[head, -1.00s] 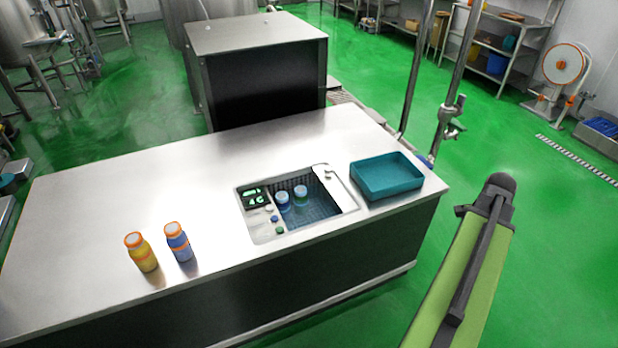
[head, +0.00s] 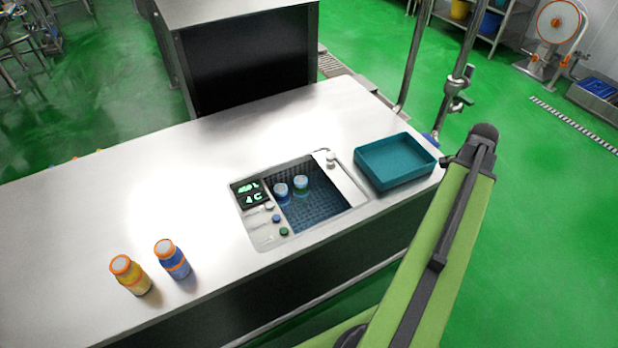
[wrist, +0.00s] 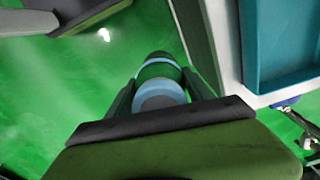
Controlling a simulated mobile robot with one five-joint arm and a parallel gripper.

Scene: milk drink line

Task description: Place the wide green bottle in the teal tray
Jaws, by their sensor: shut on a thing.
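My gripper (wrist: 158,98) is shut on a green bottle (wrist: 155,70) with light blue bands and a pale cap, seen from above in the wrist view. The bottle is over the green floor, beside the counter edge. The empty teal tray (head: 396,160) sits at the right end of the steel counter in the head view. It also shows in the wrist view (wrist: 285,45), to the right of the bottle and apart from it. In the head view my arm hides the gripper and the held bottle.
The steel counter (head: 200,150) holds a sunken cooling bath (head: 320,205) with two pale-capped bottles standing in it. A yellow bottle (head: 130,275) and a blue bottle (head: 172,258) with orange-rimmed caps stand at the front left. A metal pole (head: 458,85) rises behind the tray.

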